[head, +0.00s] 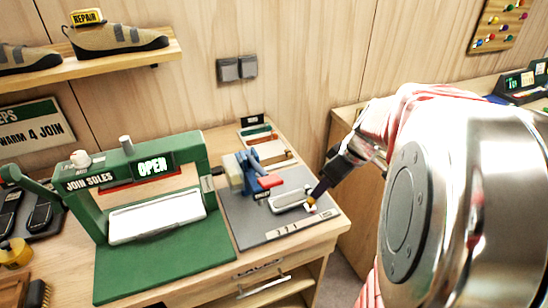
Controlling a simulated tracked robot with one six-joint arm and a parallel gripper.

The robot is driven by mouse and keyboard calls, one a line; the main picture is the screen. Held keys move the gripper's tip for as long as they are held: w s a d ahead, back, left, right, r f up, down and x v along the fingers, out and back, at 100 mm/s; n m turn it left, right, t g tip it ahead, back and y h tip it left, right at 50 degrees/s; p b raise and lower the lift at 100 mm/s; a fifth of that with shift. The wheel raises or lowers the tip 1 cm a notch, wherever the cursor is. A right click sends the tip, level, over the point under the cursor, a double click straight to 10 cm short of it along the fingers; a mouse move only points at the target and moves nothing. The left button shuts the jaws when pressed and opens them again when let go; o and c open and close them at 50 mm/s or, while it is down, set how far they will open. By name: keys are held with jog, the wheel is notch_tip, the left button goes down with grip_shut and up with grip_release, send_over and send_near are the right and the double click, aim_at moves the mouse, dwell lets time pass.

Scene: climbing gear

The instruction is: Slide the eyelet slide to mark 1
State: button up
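The eyelet slide appears to be the pale, rounded piece (289,200) on a grey base plate (245,232) at the right end of the workbench. A blue press with a red part (268,182) stands just behind it. Several small white mark labels (288,228) run along the plate's front; their numbers are too small to read. My gripper (313,196) reaches down from the right to the slide's right end, by a small yellow-and-white piece (310,202). I cannot tell whether it touches or grips that piece; the fingers are tiny and dark here.
A tray of coloured pieces (262,142) lies behind the press. A shelf with shoes (95,66) hangs above left. A gap separates this bench from another one on the right.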

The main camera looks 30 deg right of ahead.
aim_at(311, 200)
jog(key=x, duration=0.6)
jog(key=shift+w+f, duration=0.15)
jog(key=shift+f, duration=0.05)
grip_shut()
dwell(0.4)
